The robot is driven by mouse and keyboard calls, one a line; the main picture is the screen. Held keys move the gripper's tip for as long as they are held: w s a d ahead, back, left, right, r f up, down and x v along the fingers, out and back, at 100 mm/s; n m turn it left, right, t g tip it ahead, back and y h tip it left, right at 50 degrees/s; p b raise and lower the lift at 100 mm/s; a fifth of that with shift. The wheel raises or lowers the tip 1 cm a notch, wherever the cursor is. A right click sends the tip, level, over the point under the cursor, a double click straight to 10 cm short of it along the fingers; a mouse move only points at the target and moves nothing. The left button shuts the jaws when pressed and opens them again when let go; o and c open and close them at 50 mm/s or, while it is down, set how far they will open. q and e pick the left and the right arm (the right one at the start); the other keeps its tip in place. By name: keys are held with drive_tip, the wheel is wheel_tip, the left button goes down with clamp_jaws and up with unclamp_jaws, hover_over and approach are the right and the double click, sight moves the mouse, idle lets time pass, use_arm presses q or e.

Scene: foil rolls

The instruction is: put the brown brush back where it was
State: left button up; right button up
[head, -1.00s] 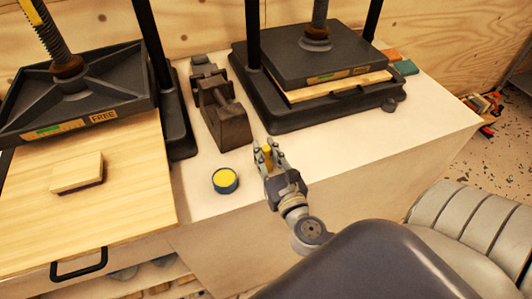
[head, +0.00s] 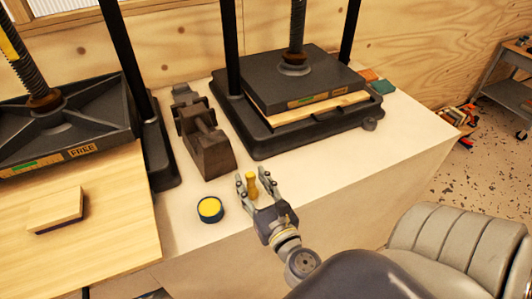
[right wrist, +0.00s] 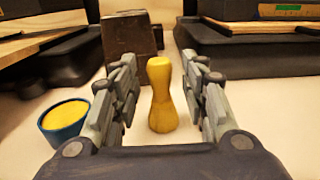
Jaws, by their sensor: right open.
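A small yellow-brown, waisted piece (head: 251,185), perhaps the brown brush, stands upright on the pale worktop. No bristles show on it. My right gripper (head: 254,188) is open, with its fingers on either side of the piece. In the right wrist view the piece (right wrist: 160,95) stands between the fingers (right wrist: 160,100) with a gap on each side. My left gripper is not in view.
A blue tin with yellow contents (head: 210,208) stands left of my right gripper. A dark block-like tool (head: 207,145) lies behind it. Presses stand at left (head: 60,130) and right (head: 300,75). A wooden block (head: 57,210) lies on the left board.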

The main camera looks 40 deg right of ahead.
drive_tip(key=b+v, duration=0.3)
drive_tip(key=v, duration=0.7)
drive_tip(key=shift+s+b, duration=0.15)
drive_tip(key=shift+b, duration=0.2)
drive_tip(key=shift+a, duration=0.1)
